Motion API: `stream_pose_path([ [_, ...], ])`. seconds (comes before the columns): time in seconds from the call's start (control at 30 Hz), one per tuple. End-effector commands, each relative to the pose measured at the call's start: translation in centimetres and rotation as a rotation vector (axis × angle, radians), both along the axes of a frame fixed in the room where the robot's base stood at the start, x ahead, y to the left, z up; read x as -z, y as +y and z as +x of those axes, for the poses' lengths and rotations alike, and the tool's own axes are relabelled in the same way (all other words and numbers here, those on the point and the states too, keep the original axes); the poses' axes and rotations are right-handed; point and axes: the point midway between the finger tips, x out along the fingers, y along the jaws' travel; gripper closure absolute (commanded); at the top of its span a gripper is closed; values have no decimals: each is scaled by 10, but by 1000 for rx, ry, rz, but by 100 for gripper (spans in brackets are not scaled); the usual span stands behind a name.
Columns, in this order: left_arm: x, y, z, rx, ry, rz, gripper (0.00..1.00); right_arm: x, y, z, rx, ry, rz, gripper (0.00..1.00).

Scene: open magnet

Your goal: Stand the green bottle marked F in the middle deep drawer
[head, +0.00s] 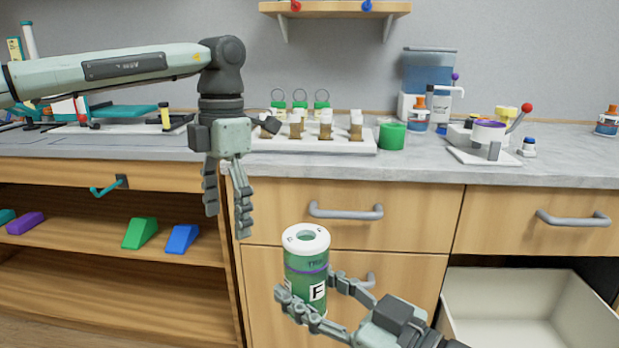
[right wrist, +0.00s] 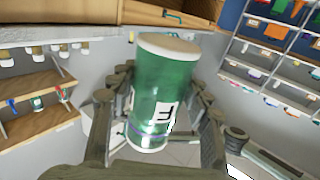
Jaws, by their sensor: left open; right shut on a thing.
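The green bottle marked F (head: 306,270) has a white top and a white label with a black F. My right gripper (head: 318,291) is shut around its lower part and holds it upright in front of the closed drawers. The bottle also shows in the right wrist view (right wrist: 165,85), between the fingers. My left gripper (head: 228,205) is open and empty, fingers pointing down, in front of the counter's edge. An open deep drawer (head: 530,306) with pale inner walls is at the lower right, to the right of my right gripper; the part of it that shows looks empty.
The grey counter (head: 420,168) carries a white rack (head: 315,140), a green cup (head: 392,135) and a small device with a red-knobbed lever (head: 487,143). Closed drawers with grey handles (head: 345,210) are behind the bottle. Open shelves at left hold coloured wedges (head: 140,233).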

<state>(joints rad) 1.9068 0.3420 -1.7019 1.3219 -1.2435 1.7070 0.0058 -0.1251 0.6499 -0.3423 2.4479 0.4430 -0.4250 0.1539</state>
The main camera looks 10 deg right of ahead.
Motion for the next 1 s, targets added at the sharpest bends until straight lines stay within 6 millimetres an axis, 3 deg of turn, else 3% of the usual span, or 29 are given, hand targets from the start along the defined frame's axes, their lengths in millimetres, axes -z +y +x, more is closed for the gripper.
stream_pose_path([
  [0.03,-27,-16,-13,36,-32,21,27,-1,0,0,0,-4,2,95],
  [0.2,-72,-69,-60,141,-57,-4,27,-1,0,0,0,-4,2,95],
  [0.33,-88,-98,-89,204,-54,-34,27,-1,0,0,0,-4,2,95],
  [0.47,-95,-113,-105,236,-52,-52,27,-1,0,0,0,-4,2,95],
  [0.67,-82,-116,-110,246,-48,-56,27,-1,0,0,0,-4,2,95],
  [1.0,-19,-116,-110,246,-48,-56,27,-2,0,0,0,-4,2,95],
])
